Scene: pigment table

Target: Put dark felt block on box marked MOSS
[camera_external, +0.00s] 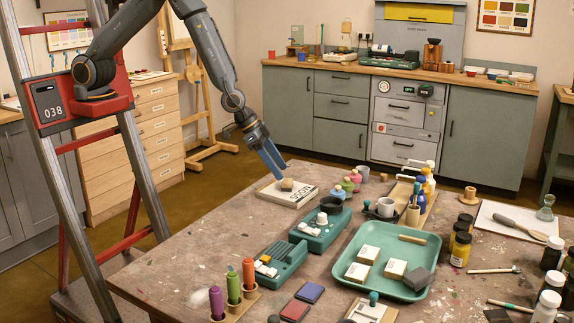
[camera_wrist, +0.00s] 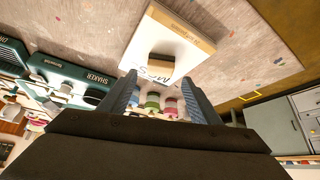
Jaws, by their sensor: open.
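The box marked MOSS (camera_external: 300,200) is a flat white box at the table's far left edge; it also shows in the wrist view (camera_wrist: 189,45). A small block (camera_external: 287,185) lies on it, tan in the outside view; in the wrist view this block (camera_wrist: 160,66) shows a tan face and a dark face. A dark grey block (camera_external: 419,279) sits at the right end of the green tray. I cannot tell for certain which is the dark felt block. My gripper (camera_external: 281,172) is open and empty, pointing down just above the small block; its fingertips appear apart from it.
The green tray (camera_external: 361,236) also holds several pale labelled blocks. Small coloured jars (camera_external: 347,186) stand just right of the MOSS box. Two green devices (camera_external: 320,230) stand nearer. Bottles (camera_external: 461,249) crowd the right side. The table's left part is bare.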

